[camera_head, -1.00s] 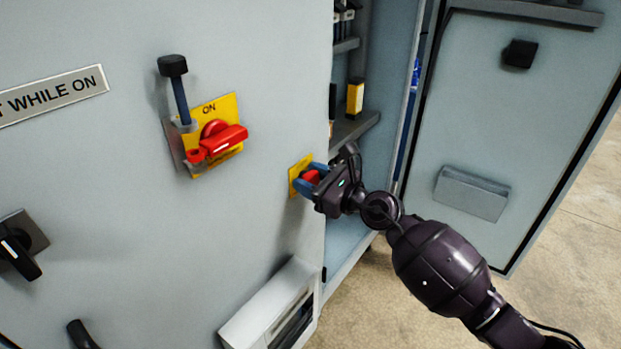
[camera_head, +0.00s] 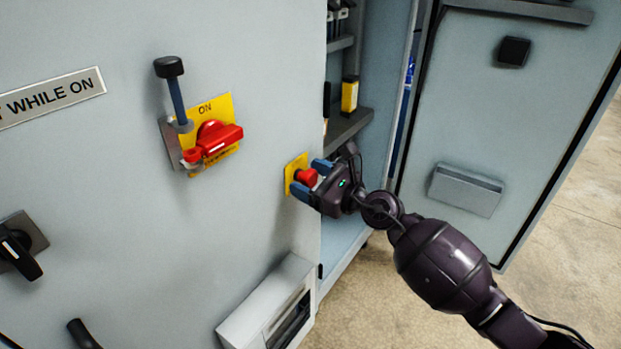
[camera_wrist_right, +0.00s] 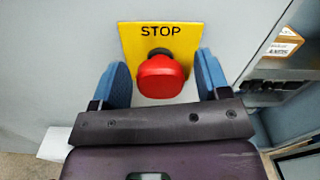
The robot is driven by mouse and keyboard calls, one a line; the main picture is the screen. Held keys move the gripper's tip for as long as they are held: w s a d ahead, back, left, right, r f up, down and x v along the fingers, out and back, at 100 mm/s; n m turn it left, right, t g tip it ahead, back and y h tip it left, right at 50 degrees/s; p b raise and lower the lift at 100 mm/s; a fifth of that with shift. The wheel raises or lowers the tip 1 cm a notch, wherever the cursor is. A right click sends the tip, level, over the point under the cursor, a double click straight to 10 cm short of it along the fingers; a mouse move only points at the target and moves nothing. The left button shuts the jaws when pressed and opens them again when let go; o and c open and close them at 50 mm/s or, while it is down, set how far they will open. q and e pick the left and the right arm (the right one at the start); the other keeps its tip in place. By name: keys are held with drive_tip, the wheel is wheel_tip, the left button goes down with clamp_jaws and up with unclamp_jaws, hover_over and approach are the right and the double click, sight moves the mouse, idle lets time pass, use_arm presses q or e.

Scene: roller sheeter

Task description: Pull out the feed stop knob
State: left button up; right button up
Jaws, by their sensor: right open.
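The feed stop knob (camera_head: 307,177) is a red mushroom knob on a yellow plate (camera_head: 291,172) near the right edge of the grey cabinet face. In the right wrist view the knob (camera_wrist_right: 160,76) stands out from the plate (camera_wrist_right: 130,42) marked STOP, with a dark stem showing above its head. My right gripper (camera_head: 310,178) is open, its blue fingers on either side of the knob. In the right wrist view a gap shows between the knob and each finger of the gripper (camera_wrist_right: 164,82). My left gripper is not in view.
A red rotary switch (camera_head: 216,138) on a yellow ON plate, with a blue-shafted padlock-like bar (camera_head: 178,95), is up and left. An open compartment with shelves (camera_head: 347,128) and an open door (camera_head: 500,130) lie right. A white box (camera_head: 265,300) juts out below.

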drive_tip(key=shift+s+d, duration=0.3)
drive_tip(key=shift+d, duration=0.15)
drive_tip(key=v, duration=0.9)
drive_tip(key=shift+s+d, duration=0.25)
drive_tip(key=shift+d, duration=0.05)
